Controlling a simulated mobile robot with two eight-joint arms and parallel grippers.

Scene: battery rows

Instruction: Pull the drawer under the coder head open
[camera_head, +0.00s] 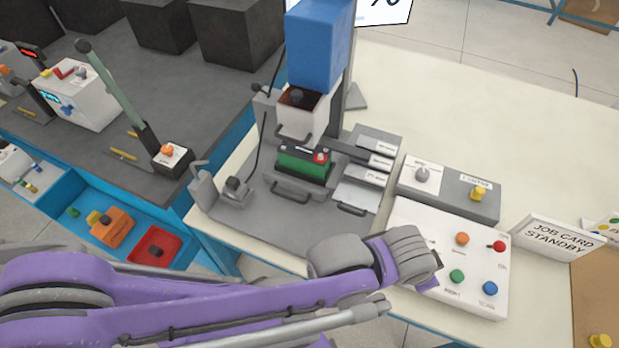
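The coder head (303,108), a white box with a dark top and a grey front handle, hangs below a blue block (320,45). Under it a green and black battery (303,163) with a red terminal cap stands on the grey fixture (265,212). A dark handle (291,199) is in front of the battery, and another handle (352,210) is to its right; I cannot tell which belongs to the drawer. The drawer looks shut, though its outline is unclear. My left gripper (434,274) is right of and nearer than these handles, above the button panel's left edge; its fingers are mostly hidden. My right gripper is out of view.
A white button panel (470,250) and a grey knob box (450,190) stand to the right, with a job card sign (555,240) beyond. A dark bench (190,90) with black blocks and a blue tray (185,235) are at left. The table behind the knob box is clear.

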